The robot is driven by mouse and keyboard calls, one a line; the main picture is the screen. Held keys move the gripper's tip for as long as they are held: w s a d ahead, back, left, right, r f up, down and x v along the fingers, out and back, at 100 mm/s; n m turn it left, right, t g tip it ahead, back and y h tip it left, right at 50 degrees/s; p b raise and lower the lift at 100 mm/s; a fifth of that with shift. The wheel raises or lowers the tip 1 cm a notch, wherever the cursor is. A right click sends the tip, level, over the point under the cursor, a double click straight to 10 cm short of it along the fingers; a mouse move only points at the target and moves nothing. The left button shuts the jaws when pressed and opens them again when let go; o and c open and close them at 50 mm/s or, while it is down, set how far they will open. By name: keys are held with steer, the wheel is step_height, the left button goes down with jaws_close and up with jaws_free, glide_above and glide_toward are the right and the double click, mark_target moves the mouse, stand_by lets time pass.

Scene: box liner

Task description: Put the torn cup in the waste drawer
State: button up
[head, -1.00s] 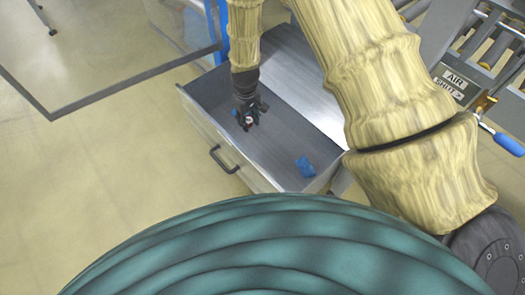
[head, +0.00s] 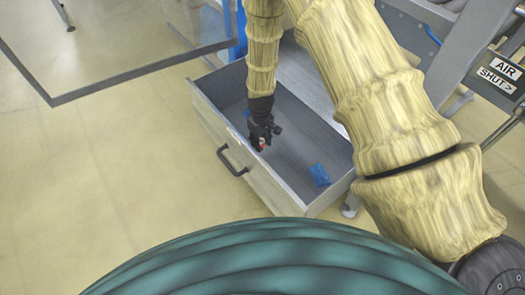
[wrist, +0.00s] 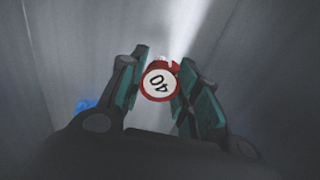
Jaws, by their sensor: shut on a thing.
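The torn cup is a small red piece with a white round face marked "40" (wrist: 159,84). In the wrist view it sits between my fingertips, with a pale ragged bit at its top edge. My gripper (head: 262,145) is shut on it, and only a red and white speck of the cup (head: 262,142) shows in the head view. The waste drawer (head: 217,112) is a grey metal drawer pulled open. My gripper hangs pointing down over its inside, near the handled front panel. I cannot tell the height above the drawer floor.
A crumpled blue piece (head: 319,175) lies in the drawer's near right corner. Another blue bit (head: 246,113) shows behind my gripper. The drawer walls stand close around it. A framed clear panel (head: 110,45) is at upper left. An "AIR SHUT" sign (head: 501,80) is at right.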

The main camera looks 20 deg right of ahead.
mark_target(261, 141)
steer(key=shift+f+b, duration=0.8)
steer(key=shift+f, duration=1.8)
steer(key=shift+f, duration=0.2)
steer(key=o, duration=1)
steer(key=shift+r, duration=0.1)
step_height(261, 141, up, 12)
steer(key=p, duration=0.4)
steer(key=shift+r, duration=0.1)
